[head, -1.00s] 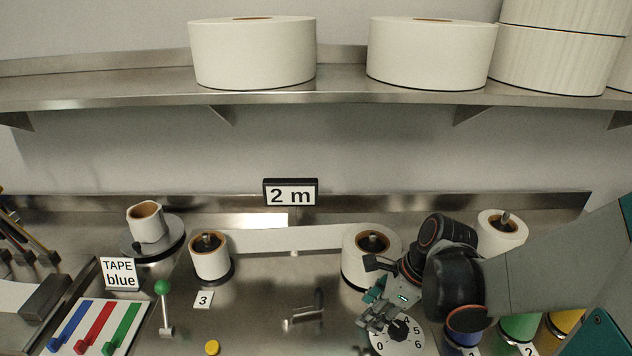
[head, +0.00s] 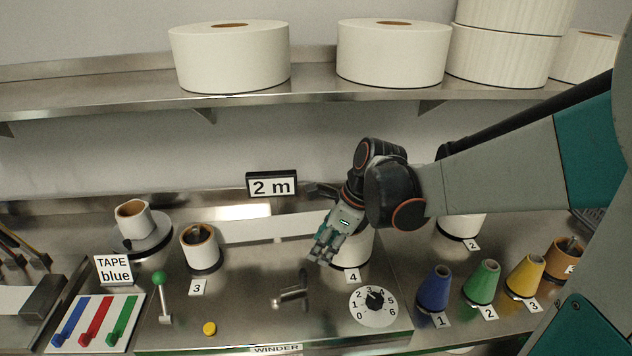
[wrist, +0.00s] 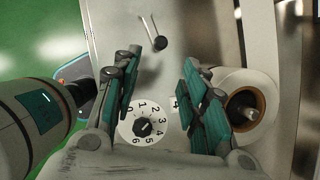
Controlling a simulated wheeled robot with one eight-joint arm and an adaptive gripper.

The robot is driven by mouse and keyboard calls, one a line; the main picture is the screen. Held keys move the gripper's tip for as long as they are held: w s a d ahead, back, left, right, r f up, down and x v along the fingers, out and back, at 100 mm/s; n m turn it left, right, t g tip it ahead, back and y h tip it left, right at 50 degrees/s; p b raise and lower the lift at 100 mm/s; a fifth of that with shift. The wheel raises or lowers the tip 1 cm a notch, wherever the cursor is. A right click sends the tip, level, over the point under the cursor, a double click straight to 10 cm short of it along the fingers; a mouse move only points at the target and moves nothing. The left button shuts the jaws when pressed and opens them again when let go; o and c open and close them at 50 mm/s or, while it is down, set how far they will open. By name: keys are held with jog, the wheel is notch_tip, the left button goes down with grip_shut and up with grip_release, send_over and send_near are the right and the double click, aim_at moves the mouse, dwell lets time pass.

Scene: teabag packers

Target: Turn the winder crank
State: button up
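The winder crank (head: 290,299), a small metal arm with an upright handle, stands on the steel bench behind the WINDER label (head: 276,349). It also shows at the top of the wrist view (wrist: 158,38). My gripper (head: 322,254) is above the bench, up and to the right of the crank, in front of the paper roll at label 4 (head: 352,276). In the wrist view its teal-padded fingers (wrist: 160,82) are spread apart with nothing between them. The crank lies beyond the fingertips, apart from them.
A numbered dial (head: 373,305) is right of the crank. A yellow button (head: 209,328) and a green-knobbed lever (head: 160,290) are left. A paper strip (head: 262,228) spans the rolls behind. Coloured cones (head: 434,288) stand at right. Bench around the crank is clear.

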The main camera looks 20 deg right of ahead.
aim_at(306, 271)
jog(key=b+x, duration=0.4)
jog(key=x, duration=0.9)
jog(key=shift+w+f, duration=0.15)
jog(key=shift+f, duration=0.2)
grip_shut()
